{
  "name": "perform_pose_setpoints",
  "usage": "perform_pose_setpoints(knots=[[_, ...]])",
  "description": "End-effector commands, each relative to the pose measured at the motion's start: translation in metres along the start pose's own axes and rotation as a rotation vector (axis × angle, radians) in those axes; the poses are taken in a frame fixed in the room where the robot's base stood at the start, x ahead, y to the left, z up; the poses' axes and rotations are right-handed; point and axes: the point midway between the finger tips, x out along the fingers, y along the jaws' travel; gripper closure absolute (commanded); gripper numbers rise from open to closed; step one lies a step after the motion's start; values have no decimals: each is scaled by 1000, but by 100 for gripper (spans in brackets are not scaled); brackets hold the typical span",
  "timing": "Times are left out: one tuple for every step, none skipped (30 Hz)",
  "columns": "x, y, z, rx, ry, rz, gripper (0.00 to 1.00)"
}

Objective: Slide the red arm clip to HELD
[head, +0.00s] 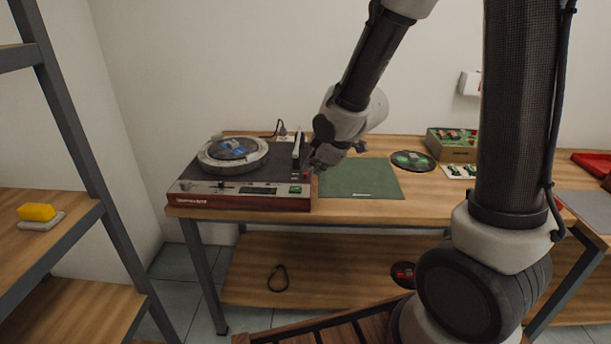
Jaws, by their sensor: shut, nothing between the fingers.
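A turntable (238,202) with a red front edge stands at the left end of the wooden table. Its round platter (233,155) carries a disc with a blue centre. The white tonearm (297,146) stands at the right of the platter. A small red part (305,175), which may be the arm clip, shows on the deck's right side, close to my gripper. Its setting and any HELD label are too small to read. My gripper (314,166) is shut and empty at the deck's right edge. I cannot tell whether it touches the red part.
A green mat (360,179) lies right of the turntable. A record (413,161) and a box of small items (452,144) are farther right. A black loop (278,279) lies on the lower shelf. A shelf with a yellow sponge (37,212) stands at left.

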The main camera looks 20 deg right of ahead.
Motion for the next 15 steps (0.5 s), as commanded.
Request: perform_pose_setpoints(knots=[[0, 0, 0, 1, 0, 0, 100], [0, 0, 0, 1, -1, 0, 100], [0, 0, 0, 2, -1, 0, 100], [0, 0, 0, 2, -1, 0, 100], [0, 0, 0, 2, -1, -1, 100], [1, 0, 0, 2, -1, -1, 100], [2, 0, 0, 2, -1, -1, 100], [3, 0, 0, 2, -2, -2, 100], [6, 0, 0, 3, -2, -2, 100], [9, 0, 0, 4, -2, -3, 100], [13, 0, 0, 5, -2, -3, 100], [19, -1, 1, 3, -4, -4, 100], [24, -1, 1, 4, -4, -4, 100], [30, -1, 1, 5, -5, -4, 100], [38, -1, 1, 3, -5, -5, 100]])
